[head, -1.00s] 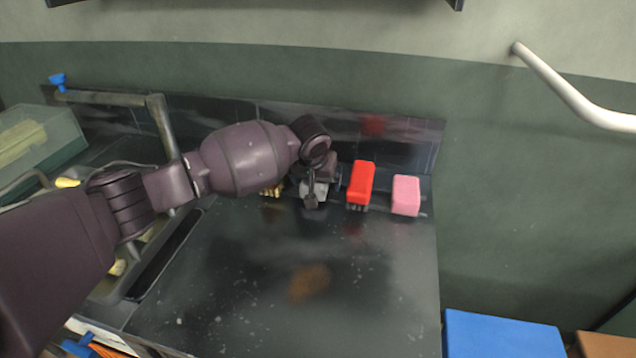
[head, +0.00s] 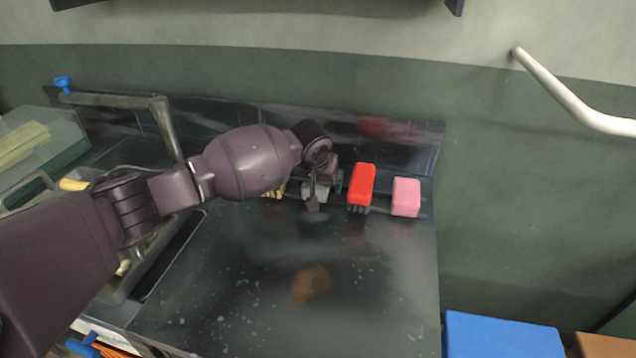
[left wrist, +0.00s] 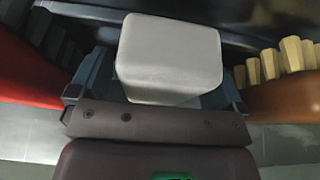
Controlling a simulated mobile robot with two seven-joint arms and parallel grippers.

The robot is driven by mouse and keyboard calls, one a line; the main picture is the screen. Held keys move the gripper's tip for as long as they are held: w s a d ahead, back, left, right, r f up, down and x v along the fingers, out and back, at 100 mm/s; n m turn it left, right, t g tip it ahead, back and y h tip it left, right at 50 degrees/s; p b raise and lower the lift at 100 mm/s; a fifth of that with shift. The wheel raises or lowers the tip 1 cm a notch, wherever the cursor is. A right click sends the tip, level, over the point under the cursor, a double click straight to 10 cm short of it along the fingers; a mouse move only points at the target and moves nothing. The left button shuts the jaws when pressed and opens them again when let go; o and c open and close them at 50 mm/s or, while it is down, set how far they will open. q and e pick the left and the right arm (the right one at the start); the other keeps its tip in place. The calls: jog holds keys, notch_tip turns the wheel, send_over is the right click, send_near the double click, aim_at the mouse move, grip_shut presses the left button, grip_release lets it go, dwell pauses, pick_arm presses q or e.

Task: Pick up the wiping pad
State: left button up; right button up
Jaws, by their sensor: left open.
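The wiping pad, a pale grey-white block (left wrist: 170,58), stands out in the left wrist view, directly ahead of my left gripper's palm. In the head view only a small light part of the pad (head: 306,189) shows, partly hidden behind my left gripper (head: 314,199). The left gripper is open, with its fingers around the pad's sides; I cannot tell whether they touch it. The pad sits at the back of the dark counter, between a brush with pale bristles and a red brush. My right gripper is not in view.
The red brush (head: 361,185) and a pink block (head: 406,197) stand to the right along the back of the counter (head: 230,280). The pale-bristled brush (left wrist: 280,62) is close beside the pad. A sink and faucet (head: 165,125) are left. The counter's front is clear, with a brown stain.

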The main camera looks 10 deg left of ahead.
pick_arm(q)
jog(key=c, duration=1)
jog(key=shift+r, duration=0.15)
notch_tip(320, 180, up, 11)
jog(key=shift+f+p, duration=0.15)
jog(key=shift+p, duration=1)
notch_tip(320, 180, up, 10)
jog(key=shift+f+p, duration=0.2)
jog(key=shift+p, duration=0.75)
